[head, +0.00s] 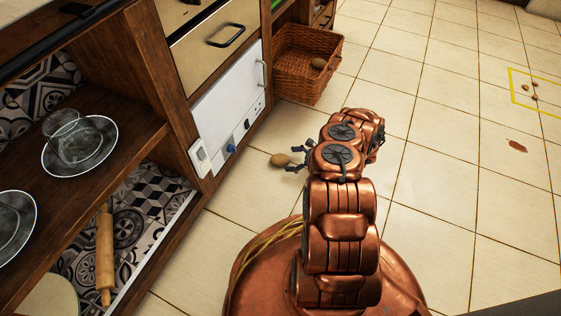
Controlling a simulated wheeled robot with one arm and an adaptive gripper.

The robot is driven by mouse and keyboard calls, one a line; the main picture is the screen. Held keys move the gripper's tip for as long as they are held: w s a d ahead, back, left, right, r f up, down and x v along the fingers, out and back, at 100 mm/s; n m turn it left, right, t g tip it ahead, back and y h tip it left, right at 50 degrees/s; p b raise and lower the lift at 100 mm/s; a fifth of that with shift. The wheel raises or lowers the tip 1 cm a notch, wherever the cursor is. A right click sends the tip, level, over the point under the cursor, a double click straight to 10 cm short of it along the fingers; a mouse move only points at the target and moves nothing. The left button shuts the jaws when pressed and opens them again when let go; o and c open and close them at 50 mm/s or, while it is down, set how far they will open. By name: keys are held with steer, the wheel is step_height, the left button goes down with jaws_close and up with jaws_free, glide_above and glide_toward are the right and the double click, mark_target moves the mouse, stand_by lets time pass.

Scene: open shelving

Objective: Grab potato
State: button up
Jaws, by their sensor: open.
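A small brown potato (279,160) shows just left of my gripper, at the fingertips. I cannot tell whether it rests on the floor or touches the fingers. My gripper (289,156) is open and points left, with its dark fingers spread above and below the potato's right end. Another brown, potato-like item (318,63) lies in the wicker basket (294,84) on the floor behind.
Wooden shelving (130,143) on the left holds a glass cup (72,137) on a plate and a rolling pin (105,255). A white appliance panel (228,105) stands close left of the potato. Tiled floor on the right is mostly open, with small brown items inside a yellow outline (511,85).

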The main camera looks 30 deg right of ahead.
mark_target(287, 159)
steer(key=b+x, duration=0.2)
steer(key=x, duration=0.1)
steer(key=shift+a+f, duration=0.2)
steer(key=shift+a, duration=0.1)
steer(key=shift+w+a, duration=0.15)
steer(key=shift+w, duration=0.1)
steer(key=shift+c, duration=0.3)
steer(key=c, duration=1.3)
steer(key=shift+r, duration=0.1)
